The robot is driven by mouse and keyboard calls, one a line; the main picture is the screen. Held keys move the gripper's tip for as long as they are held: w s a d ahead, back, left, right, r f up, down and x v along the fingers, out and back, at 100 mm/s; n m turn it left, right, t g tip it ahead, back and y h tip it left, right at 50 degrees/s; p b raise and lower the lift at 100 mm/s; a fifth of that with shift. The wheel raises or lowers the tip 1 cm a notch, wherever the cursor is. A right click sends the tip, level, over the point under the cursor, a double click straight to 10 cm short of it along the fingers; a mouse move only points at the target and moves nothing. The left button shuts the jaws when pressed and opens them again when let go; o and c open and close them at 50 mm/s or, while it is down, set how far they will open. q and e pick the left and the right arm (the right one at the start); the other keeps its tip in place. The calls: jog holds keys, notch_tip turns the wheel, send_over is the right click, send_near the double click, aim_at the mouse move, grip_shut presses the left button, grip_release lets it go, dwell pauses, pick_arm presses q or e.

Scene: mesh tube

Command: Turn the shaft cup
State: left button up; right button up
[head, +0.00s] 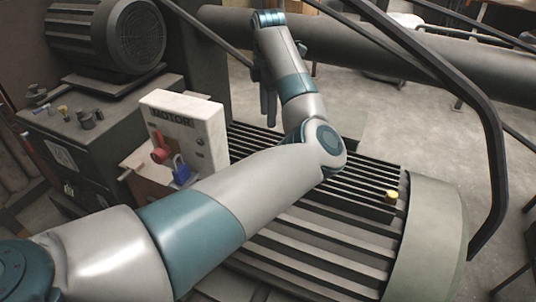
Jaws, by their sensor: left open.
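No part in view is clearly marked as the shaft cup. A small yellow cap (391,196) sits upright on the right end of the slatted machine bed, and a dark cup-like fitting (87,118) stands on the cabinet top at left. My left arm crosses the picture from the lower left, bends above the slats and reaches away to the top middle. My left gripper (268,105) hangs down there, partly hidden behind my forearm, open and apart from both pieces. My right gripper is out of view.
A white MOTOR box (185,128) with a red handle (160,147) and blue padlock (181,170) stands at left. A ribbed motor (107,35) is behind it. A dark bent rail (485,105) and a long pipe (345,50) bound the right and back.

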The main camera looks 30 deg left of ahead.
pick_arm(q)
notch_tip(320, 180, down, 17)
jog(key=p, duration=0.3)
jog(key=shift+r, duration=0.2)
jog(key=shift+c, duration=0.5)
jog(key=c, duration=0.9)
